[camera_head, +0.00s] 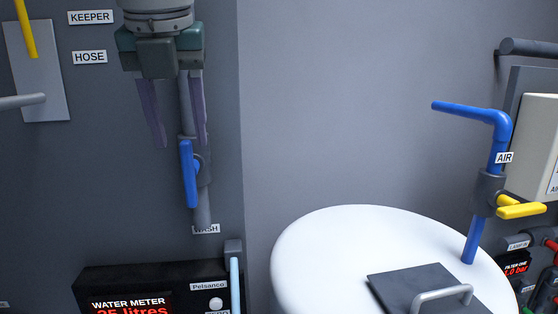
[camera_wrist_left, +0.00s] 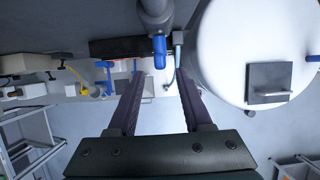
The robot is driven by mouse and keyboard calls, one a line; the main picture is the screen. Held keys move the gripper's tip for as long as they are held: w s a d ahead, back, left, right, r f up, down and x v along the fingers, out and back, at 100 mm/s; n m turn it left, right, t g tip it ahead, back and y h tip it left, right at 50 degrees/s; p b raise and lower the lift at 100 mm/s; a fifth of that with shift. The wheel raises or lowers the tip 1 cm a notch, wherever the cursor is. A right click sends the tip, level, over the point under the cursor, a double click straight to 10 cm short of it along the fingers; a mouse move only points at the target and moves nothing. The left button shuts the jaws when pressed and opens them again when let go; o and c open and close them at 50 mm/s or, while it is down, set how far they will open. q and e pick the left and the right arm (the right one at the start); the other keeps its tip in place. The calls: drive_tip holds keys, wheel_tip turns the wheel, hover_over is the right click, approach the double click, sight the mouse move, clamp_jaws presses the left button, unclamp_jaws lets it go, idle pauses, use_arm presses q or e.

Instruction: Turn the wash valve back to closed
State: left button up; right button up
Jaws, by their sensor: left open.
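The wash valve's blue lever (camera_head: 188,175) stands nearly upright, roughly in line with its grey vertical pipe (camera_head: 203,208). The WASH label (camera_head: 206,229) is below it, partly covered by the pipe. My left gripper (camera_head: 180,146) comes down from the top, open and empty. Its fingertips appear just above the lever, with the pipe showing between and behind the fingers. In the left wrist view the blue lever (camera_wrist_left: 159,52) lies beyond the gap between the open fingers (camera_wrist_left: 159,76), and I see no contact. My right gripper is not in view.
A white round-topped vessel (camera_head: 330,235) with a dark hatch (camera_head: 425,287) stands to the right. The blue AIR pipe (camera_head: 497,140) carries a yellow lever (camera_head: 521,208). A yellow lever (camera_head: 25,30) is upper left.

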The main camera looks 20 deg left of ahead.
sight(185, 152)
use_arm(q)
drive_tip(key=b+x, duration=0.1)
drive_tip(key=x, duration=0.6)
drive_tip(key=shift+f, duration=0.15)
clamp_jaws()
idle(0.3)
